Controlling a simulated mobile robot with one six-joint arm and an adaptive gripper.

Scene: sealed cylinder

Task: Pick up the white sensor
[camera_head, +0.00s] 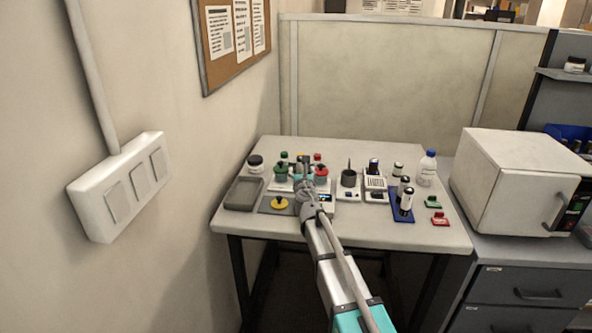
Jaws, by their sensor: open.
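My gripper (303,165) reaches over the white table (330,150), small and dark in the picture; its fingertips are hard to make out. It is open, near a green-topped pot (281,172) on its left and a red-topped pot (321,171) on its right. I cannot tell for sure which thing is the white sensor. Small white candidates are a white device (375,182) right of the gripper, a white-and-dark cylinder (406,203) on a blue tray (393,210), and a white cylinder (397,169) behind it. My arm hides part of the table's middle.
A grey tray (244,194), a dark jar (255,163) and a yellow knob (279,203) are at the left. A blue-capped bottle (427,168) and small green (432,202) and red (440,219) pieces are at the right. A white oven-like box (505,180) stands beyond.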

